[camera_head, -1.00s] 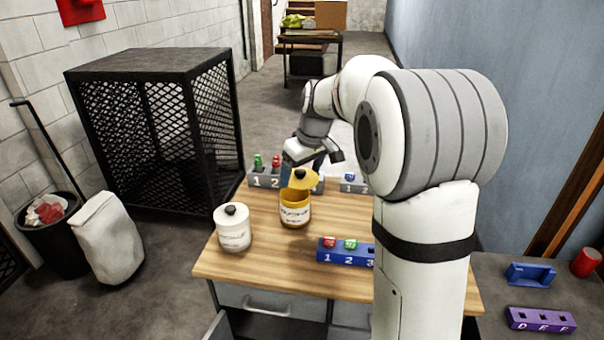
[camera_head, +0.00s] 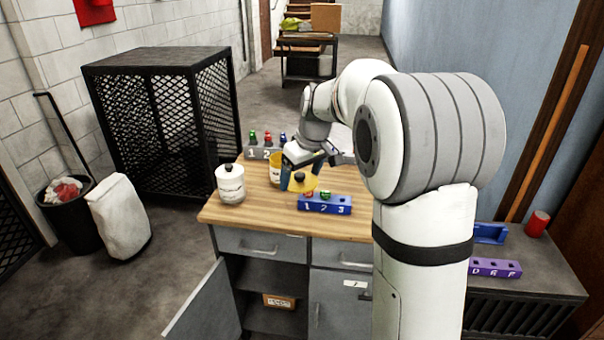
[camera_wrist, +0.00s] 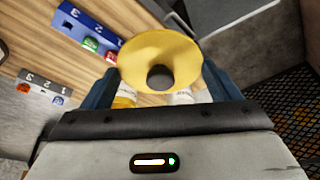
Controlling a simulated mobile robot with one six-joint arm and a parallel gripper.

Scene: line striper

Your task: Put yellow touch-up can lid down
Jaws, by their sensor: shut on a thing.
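The yellow touch-up can lid (camera_head: 303,184) with a black knob is held in my gripper (camera_wrist: 160,76). The blue fingers are shut on either side of it, and it also shows in the wrist view (camera_wrist: 150,48). In the head view the lid is in front and to the right of the open yellow can (camera_head: 275,174), apart from it, and overlaps the left part of the blue numbered rack (camera_head: 325,206). I cannot tell its exact height above the wooden table (camera_head: 245,215). The lid and gripper partly hide the can.
A white can (camera_head: 230,186) with a black-knobbed lid stands left on the table. A grey rack (camera_head: 262,154) with several coloured pieces is at the back. The table's front left is clear. Below, a cabinet door (camera_head: 205,305) hangs open.

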